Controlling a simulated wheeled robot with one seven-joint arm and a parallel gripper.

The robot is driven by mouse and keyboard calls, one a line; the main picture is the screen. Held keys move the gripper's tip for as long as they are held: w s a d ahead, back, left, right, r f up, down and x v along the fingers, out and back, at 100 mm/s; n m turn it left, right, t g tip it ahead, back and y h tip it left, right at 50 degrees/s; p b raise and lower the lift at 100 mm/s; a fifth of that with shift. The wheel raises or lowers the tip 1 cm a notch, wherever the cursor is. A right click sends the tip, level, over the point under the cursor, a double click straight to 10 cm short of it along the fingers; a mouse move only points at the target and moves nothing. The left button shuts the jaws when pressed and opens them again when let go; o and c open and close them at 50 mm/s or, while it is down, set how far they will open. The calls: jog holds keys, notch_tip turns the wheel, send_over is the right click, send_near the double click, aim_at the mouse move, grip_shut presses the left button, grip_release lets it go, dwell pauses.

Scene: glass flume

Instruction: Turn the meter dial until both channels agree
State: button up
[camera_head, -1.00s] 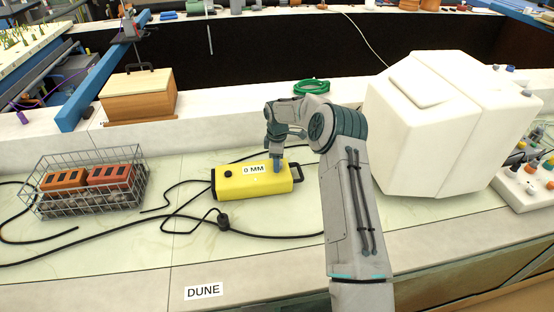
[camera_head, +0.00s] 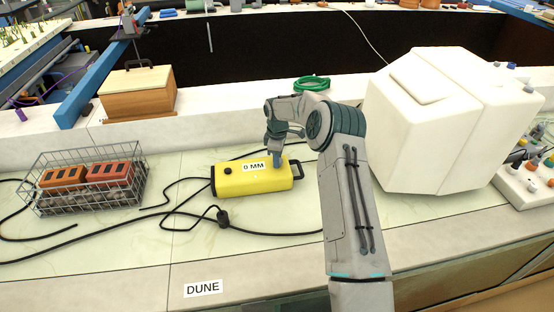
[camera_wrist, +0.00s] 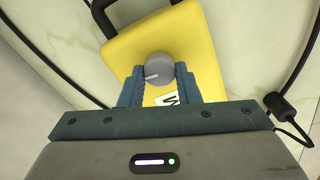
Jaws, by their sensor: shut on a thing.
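The yellow meter (camera_head: 235,183) lies on the pale bench top, with a "0 MM" label on its upper face. My gripper (camera_head: 277,163) points down onto the right part of the meter. In the wrist view the meter (camera_wrist: 205,50) shows a round grey dial (camera_wrist: 158,66) with a white pointer line toward the left. The fingers of my gripper (camera_wrist: 157,75) stand one on each side of the dial and are shut on it. The dial is hidden behind the fingers in the head view. The label is mostly hidden in the wrist view.
Black cables (camera_head: 120,245) run across the bench around the meter. A wire basket (camera_head: 85,203) with red blocks is at the left, a wooden box (camera_head: 138,95) behind it. A large white case (camera_head: 425,130) stands close to my arm's right. A green coil (camera_head: 311,84) lies on the ledge.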

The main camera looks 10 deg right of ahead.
jog(key=m+b, duration=0.2)
jog(key=m, duration=0.1)
jog(key=shift+w+f, duration=0.1)
jog(key=shift+f, duration=0.05)
jog(key=m+b, duration=0.2)
jog(key=m, duration=0.2)
jog(key=m+b, duration=0.1)
jog(key=m, duration=0.2)
jog(key=shift+m, duration=0.3)
jog(key=m, duration=0.3)
jog(key=shift+d+m, duration=0.15)
jog(key=shift+m, duration=0.15)
jog(key=m, duration=0.3)
jog(key=shift+r+m+b, duration=0.2)
jog(key=shift+m+b, duration=0.1)
jog(key=shift+b, duration=0.1)
jog(key=m, duration=0.3)
jog(key=shift+d+m, duration=0.1)
jog(key=shift+m, duration=0.2)
jog(key=m, duration=0.3)
jog(key=shift+m, duration=0.3)
jog(key=shift+d+m, duration=0.1)
jog(key=shift+m, duration=1.7)
